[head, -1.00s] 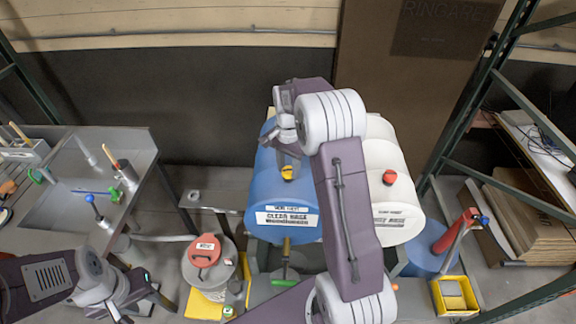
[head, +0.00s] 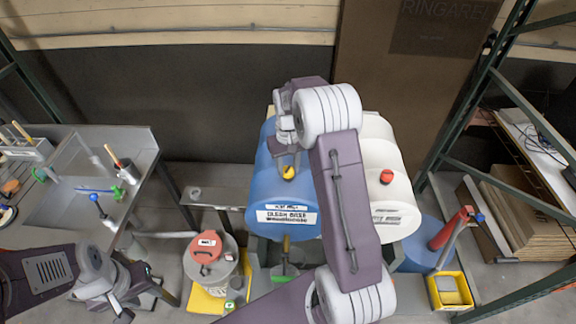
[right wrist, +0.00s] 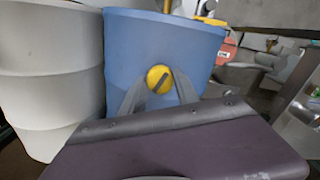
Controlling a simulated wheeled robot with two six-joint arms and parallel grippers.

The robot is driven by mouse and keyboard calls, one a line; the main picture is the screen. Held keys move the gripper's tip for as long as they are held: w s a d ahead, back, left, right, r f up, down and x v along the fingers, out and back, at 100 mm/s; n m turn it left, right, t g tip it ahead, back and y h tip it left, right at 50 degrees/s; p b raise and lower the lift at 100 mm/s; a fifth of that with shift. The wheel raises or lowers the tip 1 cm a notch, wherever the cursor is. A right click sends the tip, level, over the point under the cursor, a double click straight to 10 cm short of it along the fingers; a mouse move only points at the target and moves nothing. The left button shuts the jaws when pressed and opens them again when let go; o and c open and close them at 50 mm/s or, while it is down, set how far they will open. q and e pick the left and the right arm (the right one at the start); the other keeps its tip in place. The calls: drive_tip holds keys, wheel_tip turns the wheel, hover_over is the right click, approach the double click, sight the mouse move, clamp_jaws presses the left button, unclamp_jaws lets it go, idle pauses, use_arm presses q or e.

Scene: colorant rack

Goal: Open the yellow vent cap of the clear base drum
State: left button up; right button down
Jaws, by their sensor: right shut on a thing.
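The clear base drum (head: 262,190) is the blue drum lying on its side, with a white label on its front end. Its yellow vent cap (head: 289,173) sits on the upper side; in the right wrist view the round cap (right wrist: 159,79) shows a dark ridge across it. My right gripper (head: 288,166) reaches down from above and is shut on the cap, with one finger on each side in the right wrist view (right wrist: 158,88). My left gripper (head: 140,306) is low at the left, away from the drum; its fingers are not clear enough to judge.
A white drum (head: 395,150) with a red cap (head: 386,176) lies close on the right of the blue drum. A grey can with a red lid (head: 205,247) stands front left, and a yellow bin (head: 450,292) front right. A grey bench (head: 135,145) stands left.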

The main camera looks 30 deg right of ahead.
sight(288, 170)
drive_tip(key=shift+n+p, duration=0.3)
drive_tip(key=shift+n, duration=1.9)
drive_tip(key=shift+f, duration=0.1)
drive_tip(key=c, duration=0.9)
unclamp_jaws()
drive_tip(key=shift+w, duration=0.1)
wheel_tip(288, 170, up, 9)
drive_tip(key=b, duration=0.1)
